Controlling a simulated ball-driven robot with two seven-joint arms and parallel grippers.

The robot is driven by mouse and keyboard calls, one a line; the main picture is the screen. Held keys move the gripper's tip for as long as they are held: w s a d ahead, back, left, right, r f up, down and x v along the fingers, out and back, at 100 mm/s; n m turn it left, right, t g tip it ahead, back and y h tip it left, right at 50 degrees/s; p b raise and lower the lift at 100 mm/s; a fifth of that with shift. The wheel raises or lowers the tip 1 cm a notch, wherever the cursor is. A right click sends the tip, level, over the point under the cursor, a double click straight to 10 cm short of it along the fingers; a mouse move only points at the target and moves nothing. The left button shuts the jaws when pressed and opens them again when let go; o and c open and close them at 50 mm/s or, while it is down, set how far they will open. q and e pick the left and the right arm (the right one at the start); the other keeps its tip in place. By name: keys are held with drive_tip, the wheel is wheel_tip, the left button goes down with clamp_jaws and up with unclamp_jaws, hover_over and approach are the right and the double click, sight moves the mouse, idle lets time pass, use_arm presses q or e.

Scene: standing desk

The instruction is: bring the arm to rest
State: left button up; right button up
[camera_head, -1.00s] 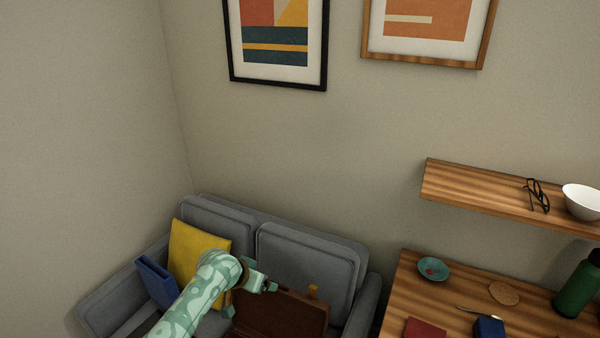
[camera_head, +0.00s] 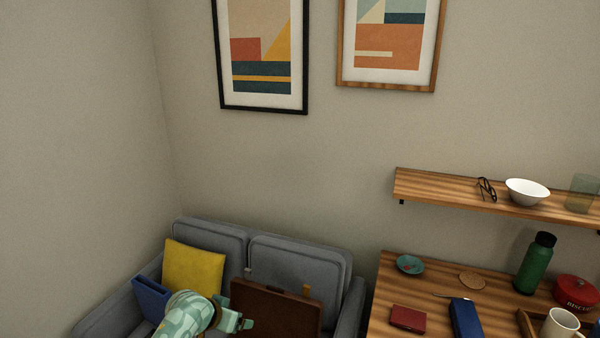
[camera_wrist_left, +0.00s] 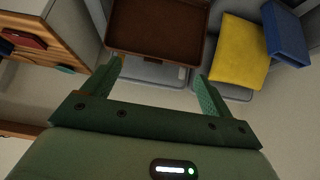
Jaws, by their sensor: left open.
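My left arm, pale green and patterned, comes up from the bottom of the head view. Its gripper (camera_head: 244,323) is in front of the grey sofa, near the brown case. In the left wrist view the two green fingers of the left gripper (camera_wrist_left: 158,85) stand wide apart with nothing between them. The brown case (camera_head: 276,310) rests on the sofa; it also shows beyond the fingers in the left wrist view (camera_wrist_left: 157,28). My right gripper is in neither view.
The grey sofa (camera_head: 300,258) also holds a yellow cushion (camera_head: 193,268) and a blue folder-like item (camera_head: 150,298). At right, a wooden desk (camera_head: 393,284) carries a green bottle (camera_head: 535,262), a mug (camera_head: 560,325) and small items. A shelf (camera_head: 440,187) hangs above it.

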use_arm(q)
drive_tip(key=s+a+f+t+y, duration=0.1)
drive_tip(key=a+f, duration=0.1)
drive_tip(key=f, duration=0.3)
drive_tip(key=s+a+f, duration=0.2)
drive_tip(key=f, duration=0.2)
drive_tip(key=s+a+f+g+y+b, duration=0.1)
drive_tip(key=s+a+f+g, duration=0.1)
drive_tip(key=s+f, duration=1.4)
drive_tip(key=s+f+g, duration=0.1)
drive_tip(key=s+f, duration=0.3)
drive_tip(key=s, duration=0.9)
drive_tip(key=s+f+g+b, duration=0.1)
drive_tip(key=s+f, duration=0.3)
drive_tip(key=s, duration=0.9)
drive_tip(key=s+a+f+g, duration=0.1)
drive_tip(key=s+f+g, duration=0.2)
drive_tip(key=s, duration=1)
drive_tip(key=shift+f+y+b, duration=0.3)
drive_tip(key=shift+f, duration=0.2)
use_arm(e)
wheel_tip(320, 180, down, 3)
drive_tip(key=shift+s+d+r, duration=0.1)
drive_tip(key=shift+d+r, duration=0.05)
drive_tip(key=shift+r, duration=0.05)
